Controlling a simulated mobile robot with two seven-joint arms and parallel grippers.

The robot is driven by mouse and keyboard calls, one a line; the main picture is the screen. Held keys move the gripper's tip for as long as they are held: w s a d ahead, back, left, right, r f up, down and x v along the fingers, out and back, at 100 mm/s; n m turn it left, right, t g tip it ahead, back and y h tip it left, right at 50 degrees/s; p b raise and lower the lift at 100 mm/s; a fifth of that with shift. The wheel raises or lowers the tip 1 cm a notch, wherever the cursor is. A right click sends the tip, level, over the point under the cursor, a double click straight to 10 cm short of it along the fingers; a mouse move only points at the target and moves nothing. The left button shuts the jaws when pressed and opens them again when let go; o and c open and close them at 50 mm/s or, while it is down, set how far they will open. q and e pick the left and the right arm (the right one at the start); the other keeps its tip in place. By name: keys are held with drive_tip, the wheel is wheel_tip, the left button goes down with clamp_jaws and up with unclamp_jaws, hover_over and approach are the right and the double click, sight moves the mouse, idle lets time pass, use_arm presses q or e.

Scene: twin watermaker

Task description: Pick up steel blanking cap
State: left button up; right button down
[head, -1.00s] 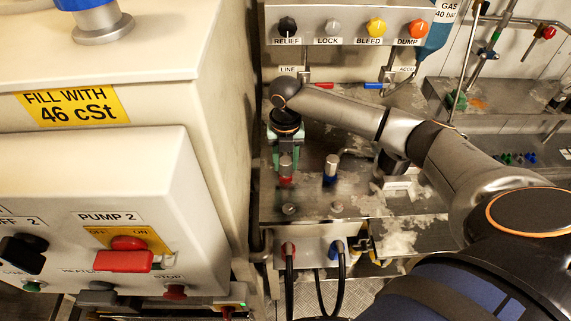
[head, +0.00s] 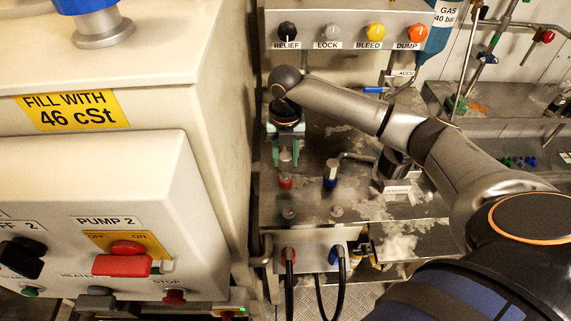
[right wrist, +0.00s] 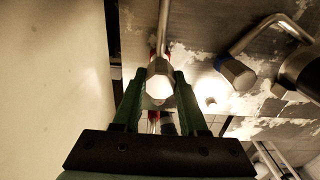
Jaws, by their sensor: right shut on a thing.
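My right gripper (head: 286,158) has green fingers and points down over the steel bench. It is shut on a small steel blanking cap (head: 285,156), which sits between its fingers. A red-collared fitting (head: 285,182) stands just below the cap; whether the two touch is hard to tell. In the right wrist view the gripper (right wrist: 159,82) has the bright hexagonal cap (right wrist: 158,88) between its fingertips. A similar steel cap with a blue collar (head: 331,172) stands to the right. My left gripper is out of view.
A large cream cabinet (head: 228,120) stands close on the left. The valve panel (head: 355,20) with several coloured knobs is behind. A bent pipe (head: 355,157) runs beside the blue-collared fitting. Two black hoses (head: 338,285) hang at the front.

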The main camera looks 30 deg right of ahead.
drive_tip(key=s+a+r, duration=0.8)
drive_tip(key=s+r, duration=0.2)
drive_tip(key=s, duration=0.1)
drive_tip(key=shift+s+a+p, duration=0.15)
drive_tip(key=shift+a+p, duration=0.05)
drive_tip(key=shift+p, duration=0.15)
drive_tip(key=shift+f, duration=0.1)
drive_tip(key=c, duration=1.1)
unclamp_jaws()
clamp_jaws()
